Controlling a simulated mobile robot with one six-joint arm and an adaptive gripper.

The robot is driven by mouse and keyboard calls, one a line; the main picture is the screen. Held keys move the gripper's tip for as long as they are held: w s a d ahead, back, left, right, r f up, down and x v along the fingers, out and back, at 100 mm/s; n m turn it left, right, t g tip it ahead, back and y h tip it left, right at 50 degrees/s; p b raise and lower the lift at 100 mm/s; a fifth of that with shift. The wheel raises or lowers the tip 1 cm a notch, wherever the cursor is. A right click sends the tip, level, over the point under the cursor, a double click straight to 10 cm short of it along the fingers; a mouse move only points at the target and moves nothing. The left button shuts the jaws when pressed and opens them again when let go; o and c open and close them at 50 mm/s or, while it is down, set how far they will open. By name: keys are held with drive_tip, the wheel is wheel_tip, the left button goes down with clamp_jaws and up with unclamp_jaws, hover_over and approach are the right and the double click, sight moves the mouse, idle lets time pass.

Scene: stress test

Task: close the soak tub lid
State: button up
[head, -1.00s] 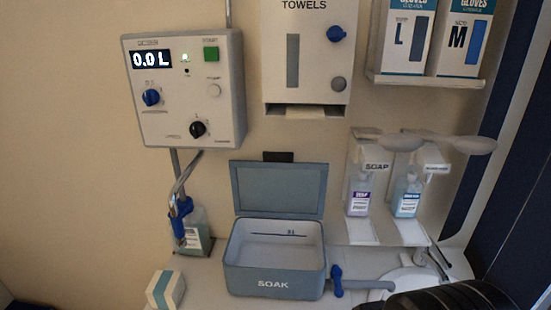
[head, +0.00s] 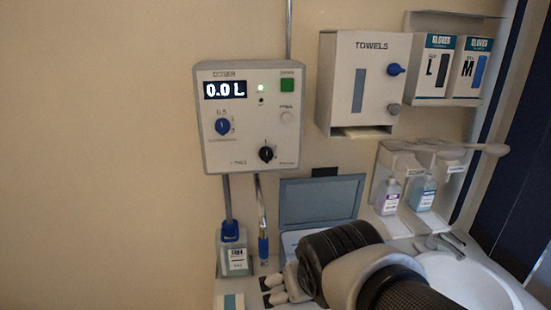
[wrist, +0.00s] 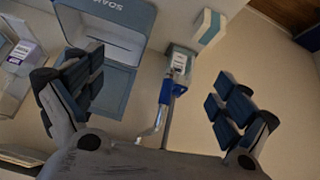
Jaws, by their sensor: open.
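The soak tub lid (head: 320,201) is a grey-blue panel standing open, tilted up at the back of the tub, in the head view. The soak tub (head: 291,240) is mostly hidden there behind my arm. In the wrist view the tub (wrist: 103,31) is at the top, upside down, its pale inside showing, with the lid (wrist: 118,80) below it. My gripper (head: 268,291) is open and empty in front of the tub in the head view. In the wrist view its fingers (wrist: 160,100) are wide apart; the left one overlaps the lid's picture. I cannot tell whether they touch.
A bottle (wrist: 181,60) and a blue-handled tube (wrist: 165,92) show between my fingers in the wrist view. A doser panel (head: 250,115) and a towel dispenser (head: 365,82) are on the wall. Soap bottles (head: 388,197) and a basin (head: 460,280) are at the right.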

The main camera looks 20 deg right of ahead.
drive_tip(key=w+d+r+t+h+p, duration=0.1)
drive_tip(key=w+d+r+p, duration=0.25)
drive_tip(key=w+d, duration=0.2)
drive_tip(key=w+d+r+t+h+p, duration=0.1)
drive_tip(key=w+d+r+p, duration=0.2)
drive_tip(key=w+d+p, duration=0.3)
drive_tip(key=m+t+p, duration=0.2)
drive_tip(key=t+p, duration=0.2)
drive_tip(key=p, duration=0.6)
approach(326, 168)
drive_tip(key=shift+n+t+y, duration=0.3)
drive_tip(key=p+x, duration=0.2)
drive_tip(key=x, duration=0.8)
drive_tip(key=shift+w+d+f, duration=0.1)
drive_tip(key=shift+d+f, duration=0.15)
drive_tip(key=shift+c, duration=0.4)
drive_tip(key=c, duration=1.5)
